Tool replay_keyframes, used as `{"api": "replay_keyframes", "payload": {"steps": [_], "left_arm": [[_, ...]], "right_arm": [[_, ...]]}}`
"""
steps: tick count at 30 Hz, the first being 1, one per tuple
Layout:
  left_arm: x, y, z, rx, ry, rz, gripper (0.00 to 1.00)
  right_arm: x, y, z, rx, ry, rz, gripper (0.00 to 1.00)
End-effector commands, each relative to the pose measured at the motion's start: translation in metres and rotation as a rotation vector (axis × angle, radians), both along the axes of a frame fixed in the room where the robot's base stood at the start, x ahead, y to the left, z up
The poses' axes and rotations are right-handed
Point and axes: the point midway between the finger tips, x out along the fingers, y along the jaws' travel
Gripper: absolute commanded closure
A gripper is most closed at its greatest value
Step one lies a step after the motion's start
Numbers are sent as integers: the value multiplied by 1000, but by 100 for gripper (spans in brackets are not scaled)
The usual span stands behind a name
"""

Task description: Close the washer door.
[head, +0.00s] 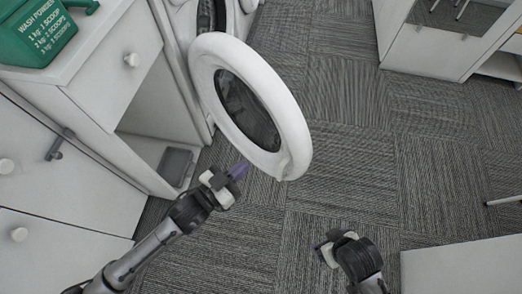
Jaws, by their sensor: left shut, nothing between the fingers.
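The washer door (292,128) is a thick white ring with a dark glass centre. It stands open, swung out from the white washer (183,22) at the top of the head view. My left gripper (238,171) is shut and empty, just below the lower left part of the door's rim. I cannot tell whether its tips touch the door. My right gripper (322,250) is lower down over the carpet, apart from the door; its fingers are too small and dark to judge. Much of the washer's opening is hidden behind the door or cut off.
A white cabinet (95,92) with drawers and an open niche stands left of the washer. A green washing powder box (38,38) sits on its top. More white furniture (430,50) is at the upper right, and a white surface (465,268) at the lower right. Carpet right of the door is clear.

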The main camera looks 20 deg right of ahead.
Motion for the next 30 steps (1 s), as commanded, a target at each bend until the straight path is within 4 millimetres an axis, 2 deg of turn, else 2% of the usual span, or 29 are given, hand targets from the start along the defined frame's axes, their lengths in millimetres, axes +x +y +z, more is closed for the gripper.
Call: {"api": "replay_keyframes", "payload": {"steps": [18, 24, 30], "left_arm": [[51, -91, -3, -4, -5, -5, 100], [61, -109, -2, -2, -4, -5, 100], [66, -117, -1, -2, -2, -5, 100]], "right_arm": [[-2, 3, -51, 11, 4, -7, 11], [-2, 3, -63, 11, 4, -8, 11], [-2, 3, -67, 11, 5, -7, 11]]}}
